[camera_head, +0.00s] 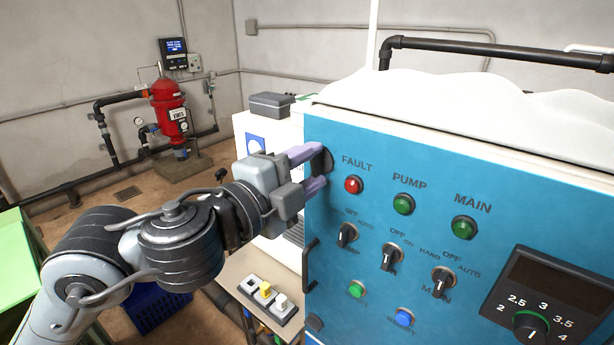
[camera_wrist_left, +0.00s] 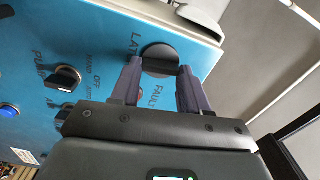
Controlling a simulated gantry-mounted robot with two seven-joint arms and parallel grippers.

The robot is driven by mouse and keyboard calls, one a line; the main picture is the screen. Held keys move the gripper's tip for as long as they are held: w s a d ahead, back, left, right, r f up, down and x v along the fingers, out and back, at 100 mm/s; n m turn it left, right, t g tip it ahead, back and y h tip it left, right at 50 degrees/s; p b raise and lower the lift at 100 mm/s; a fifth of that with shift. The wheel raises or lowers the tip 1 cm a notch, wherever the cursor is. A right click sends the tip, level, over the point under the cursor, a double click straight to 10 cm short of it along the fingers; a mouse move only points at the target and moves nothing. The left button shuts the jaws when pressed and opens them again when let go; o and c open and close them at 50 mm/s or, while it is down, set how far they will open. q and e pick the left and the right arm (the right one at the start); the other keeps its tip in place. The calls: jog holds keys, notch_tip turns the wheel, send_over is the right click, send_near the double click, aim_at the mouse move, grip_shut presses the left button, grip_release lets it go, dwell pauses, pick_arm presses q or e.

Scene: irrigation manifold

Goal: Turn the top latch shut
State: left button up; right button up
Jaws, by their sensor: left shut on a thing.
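The top latch (camera_head: 327,160) is a dark round knob at the upper left corner of the blue panel door (camera_head: 400,165). It also shows in the wrist view (camera_wrist_left: 160,58), beside lettering that starts "LAT". My left gripper (camera_head: 318,167) reaches in from the left, with its purple fingers shut on the latch. In the wrist view the two fingers (camera_wrist_left: 158,72) stand on either side of the knob. The fingers partly hide the latch in the head view, and I cannot tell its exact angle. My right gripper is in neither view.
The door carries a red FAULT lamp (camera_head: 353,185), green lamps and several switches close to the gripper. A dark door handle (camera_head: 309,262) and a small dark fitting (camera_head: 315,323) lie below. A bench with push buttons (camera_head: 265,292) is under my arm. A red tank (camera_head: 168,108) stands far back.

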pick_arm(q)
jog(key=shift+m+b, duration=0.4)
jog(key=shift+m, duration=0.5)
jog(key=o, duration=1.1)
jog(key=shift+c, duration=0.2)
jog(key=shift+s, duration=0.1)
jog(key=b+v, duration=0.1)
jog(key=v, duration=0.9)
jog(key=shift+s+a+b, duration=0.2)
jog(key=shift+s+b, duration=0.05)
jog(key=shift+b, duration=0.15)
jog(key=shift+f, duration=0.15)
